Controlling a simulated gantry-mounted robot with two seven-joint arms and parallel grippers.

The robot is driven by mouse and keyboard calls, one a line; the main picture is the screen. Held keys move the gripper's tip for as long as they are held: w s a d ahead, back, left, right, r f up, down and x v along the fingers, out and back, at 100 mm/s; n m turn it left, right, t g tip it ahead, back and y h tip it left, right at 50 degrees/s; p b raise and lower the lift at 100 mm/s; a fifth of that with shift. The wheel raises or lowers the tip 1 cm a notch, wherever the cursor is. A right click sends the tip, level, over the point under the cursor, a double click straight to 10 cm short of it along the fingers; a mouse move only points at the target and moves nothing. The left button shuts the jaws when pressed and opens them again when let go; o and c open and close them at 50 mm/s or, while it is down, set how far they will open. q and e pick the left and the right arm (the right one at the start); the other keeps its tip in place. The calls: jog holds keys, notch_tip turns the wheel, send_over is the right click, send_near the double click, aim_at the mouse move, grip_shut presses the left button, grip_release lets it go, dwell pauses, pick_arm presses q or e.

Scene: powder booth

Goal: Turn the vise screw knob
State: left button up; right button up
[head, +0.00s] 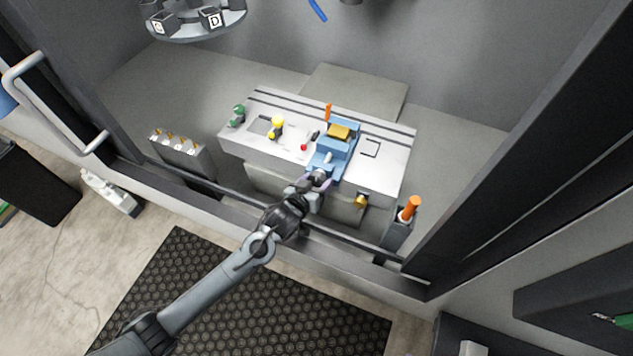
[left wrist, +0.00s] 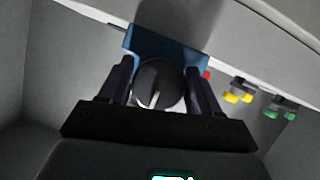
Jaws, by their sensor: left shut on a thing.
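The blue vise (head: 334,152) stands on the pale work table, with a yellow block (head: 341,131) between its jaws. My left gripper (head: 319,179) reaches in from below to the front of the vise. In the left wrist view the round dark vise screw knob (left wrist: 157,83) with a pale line on its face sits between the two fingers of my left gripper (left wrist: 158,85), which is shut on it. The vise body (left wrist: 165,43) shows behind the knob. In the head view the gripper largely hides the knob. My right gripper is not in view.
The slotted table (head: 260,150) also bears a green-topped item (head: 238,115), a yellow-topped item (head: 276,126) and a red knob (head: 304,147). An orange-handled tool (head: 410,208) stands in a holder at the right. A dark rail (head: 350,244) crosses the booth opening below my arm.

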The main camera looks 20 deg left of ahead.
pick_arm(q)
jog(key=shift+r, duration=0.1)
jog(key=shift+r+m+y+p, duration=0.1)
jog(key=shift+m+y+p, duration=0.3)
jog(key=shift+m+p, duration=0.4)
jog(key=m+y+p, duration=0.1)
jog(key=m+p, duration=0.1)
jog(key=shift+y+p, duration=0.3)
jog(key=shift+y, duration=0.1)
jog(key=m+y+p, duration=0.1)
jog(key=m+p, duration=0.1)
jog(key=shift+a+m+t+y, duration=0.1)
jog(key=shift+m+t+y, duration=0.2)
jog(key=shift+y, duration=0.1)
jog(key=shift+m+y+p, duration=0.35)
jog(key=shift+m+y, duration=0.15)
jog(key=shift+m, duration=0.4)
jog(key=shift+a+m+t+y, duration=0.1)
jog(key=shift+m+t+y, duration=0.4)
jog(key=shift+m, duration=0.6)
jog(key=shift+m+t+y, duration=0.4)
jog(key=shift+m+y, duration=0.1)
jog(key=shift+m, duration=0.6)
jog(key=m, duration=0.2)
jog(key=m+t+b, duration=0.1)
jog(key=m, duration=0.1)
jog(key=shift+t+y, duration=0.3)
jog(key=shift+m+t+b, duration=0.45)
jog(key=shift+m+t, duration=0.35)
jog(key=shift+m, duration=1.3)
